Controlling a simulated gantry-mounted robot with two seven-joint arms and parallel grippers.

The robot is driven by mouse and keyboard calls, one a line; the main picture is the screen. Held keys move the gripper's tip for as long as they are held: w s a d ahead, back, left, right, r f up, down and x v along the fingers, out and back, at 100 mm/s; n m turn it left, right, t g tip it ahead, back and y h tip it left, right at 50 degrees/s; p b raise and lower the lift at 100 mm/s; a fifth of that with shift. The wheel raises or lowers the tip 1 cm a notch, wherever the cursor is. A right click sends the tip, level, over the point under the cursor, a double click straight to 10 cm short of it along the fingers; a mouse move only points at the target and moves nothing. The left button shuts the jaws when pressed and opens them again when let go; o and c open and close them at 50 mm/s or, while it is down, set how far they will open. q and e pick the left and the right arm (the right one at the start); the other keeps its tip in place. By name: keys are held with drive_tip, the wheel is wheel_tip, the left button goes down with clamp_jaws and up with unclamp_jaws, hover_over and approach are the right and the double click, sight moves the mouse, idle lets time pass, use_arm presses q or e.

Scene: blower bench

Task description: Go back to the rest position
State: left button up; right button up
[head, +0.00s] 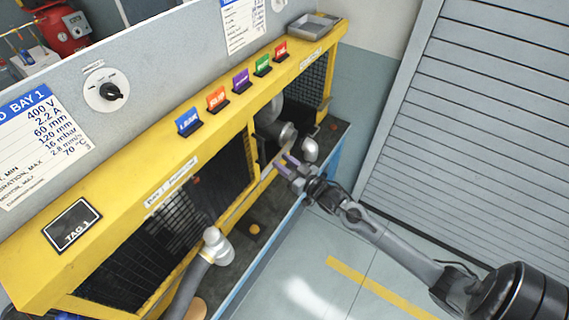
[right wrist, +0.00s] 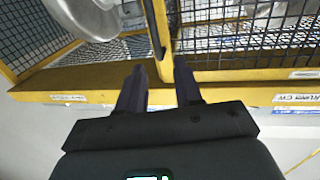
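My right gripper (head: 284,167) reaches in from the lower right to the front of the yellow guard frame (head: 130,215), beside its right-hand opening. In the right wrist view, the two dark fingers of the right gripper (right wrist: 160,85) stand apart. A yellow upright of the frame (right wrist: 157,30) lies beyond or between them; I cannot tell whether they touch it. Nothing is clearly held. My left gripper is not in view.
A knob (head: 110,91) is on the panel. Open floor (head: 315,265) lies right of the bench, before a slatted shutter (head: 480,130).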

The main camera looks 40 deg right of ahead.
drive_tip(key=shift+s, duration=0.1)
drive_tip(key=s+a+m+g+p, duration=0.2)
drive_tip(key=s+a+g+p, duration=0.35)
drive_tip(key=s+a, duration=0.8)
drive_tip(key=s+a+r+n+g+p, duration=0.1)
drive_tip(key=s+a+n+g, duration=0.2)
drive_tip(key=s+g, duration=0.5)
drive_tip(key=s+a, duration=0.1)
drive_tip(key=s, duration=0.5)
drive_tip(key=shift+a+r+g+p, duration=0.15)
drive_tip(key=shift+r+g+p, duration=0.15)
drive_tip(key=shift+r+g, duration=0.05)
